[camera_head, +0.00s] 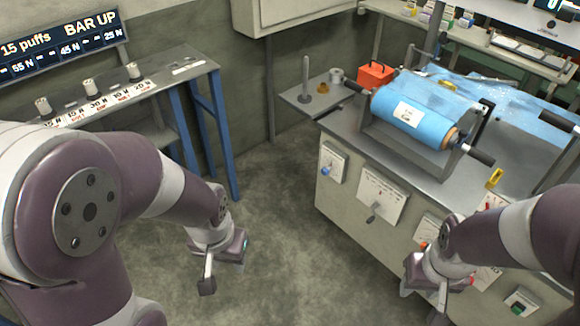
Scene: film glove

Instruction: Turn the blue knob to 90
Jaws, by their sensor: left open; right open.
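A small blue knob (326,171) sits on a white plate (332,160) at the left end of the bench's front panel. My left gripper (208,285) is open and empty over the floor, to the left of the bench and well apart from the knob. My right gripper (424,305) is open in front of the panel, to the right of and below the knob. It is apart from the blue knob. The scale marks around the knob are too small to read.
A plate with a grey lever (374,212) is right of the knob. A blue film roll (410,108) and an orange box (375,75) are on the bench (340,128). A narrow table (165,83) with weights stands at the left. Floor between is clear.

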